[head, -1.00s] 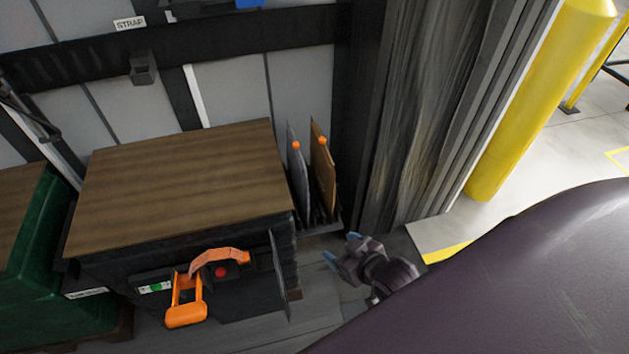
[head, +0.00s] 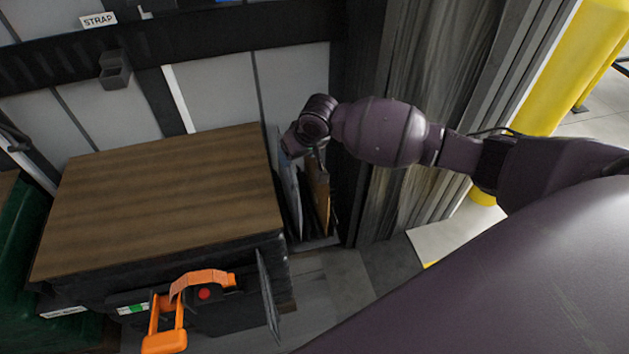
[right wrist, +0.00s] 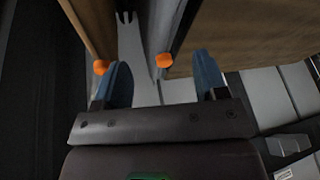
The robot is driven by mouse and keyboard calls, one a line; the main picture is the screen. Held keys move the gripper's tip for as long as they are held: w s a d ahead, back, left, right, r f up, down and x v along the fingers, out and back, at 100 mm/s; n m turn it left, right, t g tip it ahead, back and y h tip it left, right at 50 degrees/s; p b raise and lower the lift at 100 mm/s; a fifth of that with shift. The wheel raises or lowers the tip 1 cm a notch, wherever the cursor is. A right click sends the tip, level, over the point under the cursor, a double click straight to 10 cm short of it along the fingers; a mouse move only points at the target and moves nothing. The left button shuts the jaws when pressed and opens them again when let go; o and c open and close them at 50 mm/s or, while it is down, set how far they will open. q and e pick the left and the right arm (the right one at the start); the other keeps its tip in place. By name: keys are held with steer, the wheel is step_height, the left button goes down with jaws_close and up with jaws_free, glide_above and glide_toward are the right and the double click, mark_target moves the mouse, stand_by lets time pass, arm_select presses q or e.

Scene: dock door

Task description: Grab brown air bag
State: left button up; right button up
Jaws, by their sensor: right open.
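The brown air bag (head: 320,196) stands upright in a narrow slot right of the wooden-topped crate, beside a grey bag (head: 290,190). My right arm reaches over them, and its wrist hides the bags' tops in the head view. In the right wrist view my right gripper (right wrist: 164,62) is open and empty. The grey bag's orange valve (right wrist: 164,60) shows between the fingers. The brown bag (right wrist: 92,22) is at the left, and its orange valve (right wrist: 100,67) lies just outside the left finger. I cannot tell whether they touch. My left gripper is not in view.
The wooden-topped crate (head: 165,190) is close on the left, with an orange-handled tool (head: 195,290) at its front. A dark wall with a strap rail (head: 200,50) is behind. A worn pillar (head: 425,200) stands right of the bags. Floor in front is clear.

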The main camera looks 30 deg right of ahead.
steer(key=d+r+m+g, duration=0.1)
steer(key=w+d+r+m+h, duration=0.1)
steer(key=d, duration=0.1)
steer(key=d+g, duration=0.1)
steer(key=d, duration=0.1)
steer(key=shift+w+d+r+m+g+h, duration=0.15)
steer(key=shift+d+r+m+g+h, duration=0.15)
steer(key=shift+r+m+h, duration=0.1)
steer(key=shift+d+r, duration=0.25)
steer(key=shift+d+m, duration=0.15)
steer(key=shift+m, duration=0.15)
steer(key=shift+g, duration=0.3)
steer(key=f, duration=0.1)
steer(key=f+b, duration=0.1)
steer(key=f, duration=0.1)
steer(key=f+b, duration=0.1)
steer(key=shift+w+f, duration=0.25)
steer(key=shift+f, duration=0.05)
steer(key=shift+w+f, duration=0.1)
steer(key=shift+f, duration=0.45)
steer(key=f+b, duration=0.1)
steer(key=f, duration=0.1)
steer(key=w+f+b, duration=0.1)
steer(key=f, duration=0.1)
steer(key=shift+d+f, duration=0.2)
steer(key=shift+f, duration=0.15)
jaws_close()
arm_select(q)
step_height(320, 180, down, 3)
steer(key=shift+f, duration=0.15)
